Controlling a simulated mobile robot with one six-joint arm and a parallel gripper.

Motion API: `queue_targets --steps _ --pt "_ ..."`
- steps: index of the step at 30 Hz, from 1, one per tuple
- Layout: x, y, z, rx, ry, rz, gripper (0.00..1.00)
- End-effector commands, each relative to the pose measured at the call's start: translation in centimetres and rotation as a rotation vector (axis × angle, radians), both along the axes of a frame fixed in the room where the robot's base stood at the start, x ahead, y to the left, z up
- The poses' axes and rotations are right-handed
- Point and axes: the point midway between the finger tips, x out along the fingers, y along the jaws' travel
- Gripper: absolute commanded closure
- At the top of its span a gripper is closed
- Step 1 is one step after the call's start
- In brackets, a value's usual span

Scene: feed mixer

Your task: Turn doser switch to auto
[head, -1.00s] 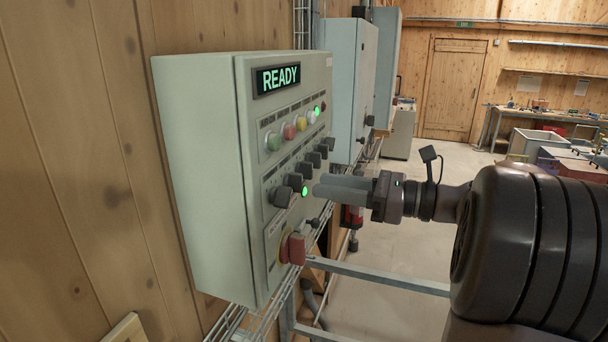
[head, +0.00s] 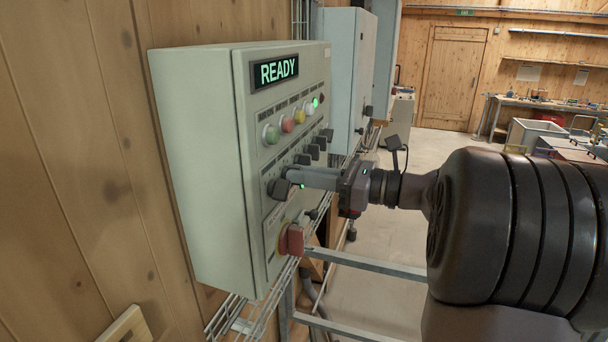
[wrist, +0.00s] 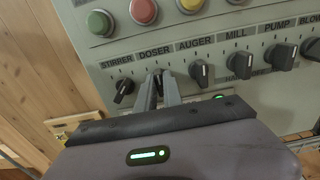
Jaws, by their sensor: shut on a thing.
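The control panel (head: 205,150) shows READY on its display and has a row of black rotary switches. In the wrist view the doser switch (wrist: 158,74) sits under the DOSER label, between the stirrer switch (wrist: 123,90) and the auger switch (wrist: 201,73). My gripper (wrist: 159,82) is shut on the doser switch, with one finger on each side of it. The fingers hide most of the knob, so its pointing direction cannot be told. In the head view my gripper (head: 291,173) reaches the panel from the right, just beyond the stirrer switch (head: 279,188).
A red knob (head: 291,239) sits low on the panel, below my gripper. Coloured buttons (head: 288,124) line the row above. The mill switch (wrist: 240,65) and pump switch (wrist: 284,56) are farther right. A metal rail (head: 365,263) runs below my arm.

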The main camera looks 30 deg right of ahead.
Motion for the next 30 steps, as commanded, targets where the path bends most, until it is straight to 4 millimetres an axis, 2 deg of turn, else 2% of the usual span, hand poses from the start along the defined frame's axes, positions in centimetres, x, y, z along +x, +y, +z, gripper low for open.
queue_targets --steps 11,30 --pt "0.03 -0.05 0.51 0.11 0.085 0.0 1.0" --pt "0.14 -0.2 0.42 0.507 0.395 0.0 1.0"
